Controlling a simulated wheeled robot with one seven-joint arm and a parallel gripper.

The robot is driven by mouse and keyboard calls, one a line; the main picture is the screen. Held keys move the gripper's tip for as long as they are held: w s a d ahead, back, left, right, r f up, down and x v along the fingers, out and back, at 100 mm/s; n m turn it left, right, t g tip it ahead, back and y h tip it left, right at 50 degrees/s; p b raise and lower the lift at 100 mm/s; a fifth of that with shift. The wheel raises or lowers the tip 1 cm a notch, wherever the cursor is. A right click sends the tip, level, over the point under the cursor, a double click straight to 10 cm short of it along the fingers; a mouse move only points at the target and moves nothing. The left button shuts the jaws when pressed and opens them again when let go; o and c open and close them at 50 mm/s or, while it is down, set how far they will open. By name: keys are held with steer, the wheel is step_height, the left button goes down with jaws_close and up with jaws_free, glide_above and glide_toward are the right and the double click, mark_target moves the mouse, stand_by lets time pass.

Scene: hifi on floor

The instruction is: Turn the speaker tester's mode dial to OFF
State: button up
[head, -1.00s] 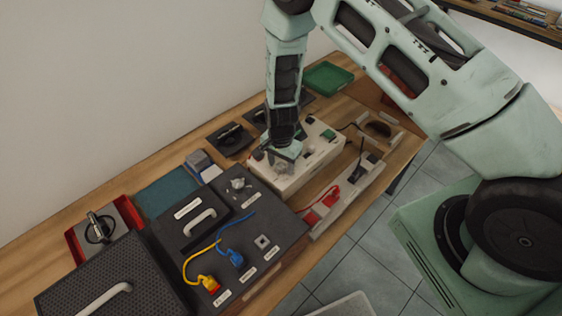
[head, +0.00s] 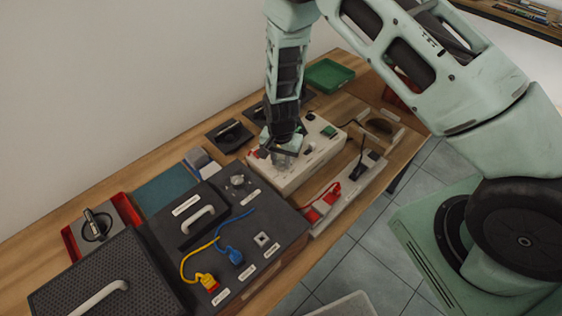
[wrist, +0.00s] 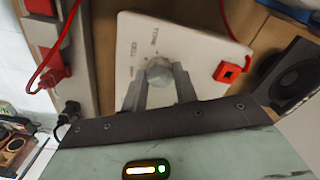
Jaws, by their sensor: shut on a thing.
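The speaker tester (head: 312,165) is a white box on the workbench, right of centre in the head view. Its top panel also fills the upper middle of the wrist view (wrist: 195,45). A pale round dial (wrist: 158,70) sits on that panel between my fingertips. My gripper (wrist: 160,82) is shut on the dial, with a finger on each side of it. In the head view my gripper (head: 283,158) is over the left part of the box and hides the dial.
A red square part (wrist: 229,72) is at the box's edge. A dark box with cables (head: 285,228) stands left of the tester. A power strip (head: 350,190) with red plugs lies along the bench front.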

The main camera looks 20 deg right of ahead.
mark_target(281, 162)
steer(key=n+b, duration=0.1)
steer(key=n, duration=0.2)
steer(key=shift+b, duration=0.4)
steer(key=shift+n+b, duration=0.65)
steer(key=shift+n, duration=1.05)
steer(key=o, duration=1)
steer(key=shift+r, duration=0.1)
step_height(281, 162, up, 17)
steer(key=b, duration=0.3)
steer(key=shift+r, duration=0.2)
